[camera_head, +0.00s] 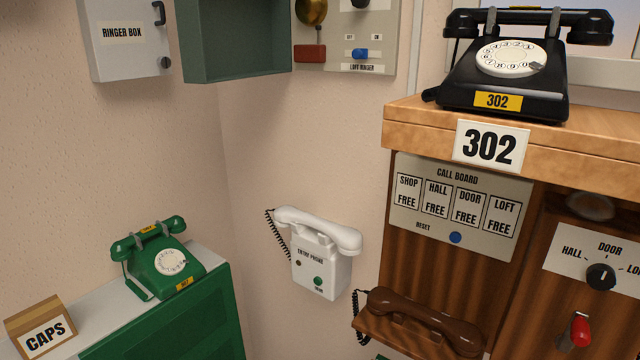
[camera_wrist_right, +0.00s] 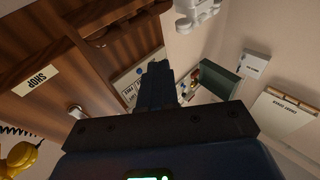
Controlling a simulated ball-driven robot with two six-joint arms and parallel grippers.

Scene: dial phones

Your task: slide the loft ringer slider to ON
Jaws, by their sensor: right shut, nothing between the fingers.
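The loft ringer panel (camera_head: 386,60) is a pale plate on the wall at the top middle of the head view, partly cut off by the top edge. Its blue slider (camera_head: 361,54) sits above the LOFT RINGER label, under two small labels too small to read surely. I cannot tell which end it stands at. A brass bell (camera_head: 312,10), a red block (camera_head: 310,53) and a dark knob share the panel. My right gripper (camera_wrist_right: 156,72) shows only in the right wrist view, shut and empty, apart from the panel, whose slider I cannot make out there. My left gripper is not in view.
A green open-fronted box (camera_head: 238,70) juts out left of the panel, with the ringer box (camera_head: 124,38) beyond it. A white entry phone (camera_head: 321,265) hangs below. The wooden cabinet (camera_head: 560,160) with the black 302 phone (camera_head: 508,70) stands to the right.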

